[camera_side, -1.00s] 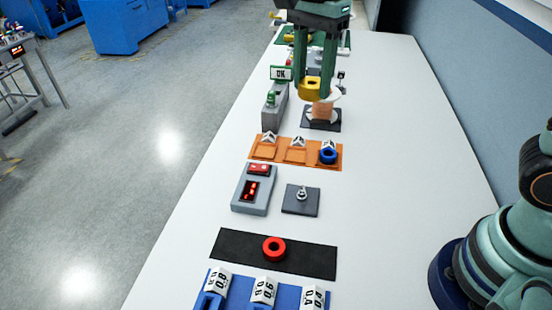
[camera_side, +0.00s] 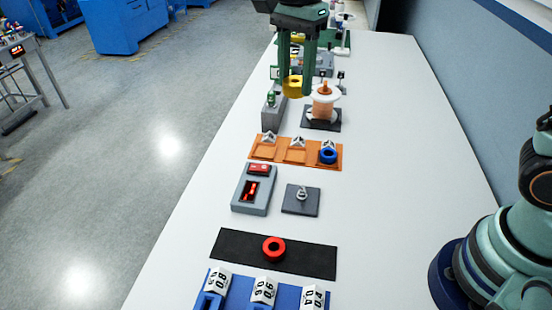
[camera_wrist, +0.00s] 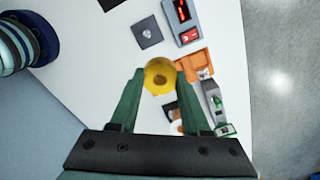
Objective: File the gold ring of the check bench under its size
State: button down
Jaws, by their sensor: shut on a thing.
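My gripper (camera_side: 294,88) is shut on the gold ring (camera_side: 292,84) and holds it in the air, left of the copper spool. In the wrist view the gold ring (camera_wrist: 160,75) sits between the two green fingertips. The orange tray (camera_side: 282,150) has several compartments with small white labels along its back; a blue ring (camera_side: 328,156) lies in its right compartment. The blue rack (camera_side: 236,291) at the front has white size labels, one reading 90 and others partly cut off. A red ring (camera_side: 273,248) lies on the black mat (camera_side: 313,261).
A copper spool (camera_side: 325,104) stands on a dark base beside a grey post unit (camera_side: 272,112). A grey device (camera_side: 251,190) with red displays and a dark plate with a peg (camera_side: 301,198) stand mid-bench. The table's right side is clear.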

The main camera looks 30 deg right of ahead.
jog(key=w+f, duration=1)
send_near(265, 151)
jog(key=shift+a+f, duration=0.1)
jog(key=shift+f, duration=2.3)
jog(key=shift+f, duration=0.8)
grip_release()
notch_tip(265, 151, up, 8)
dwell(0.6)
dwell(0.5)
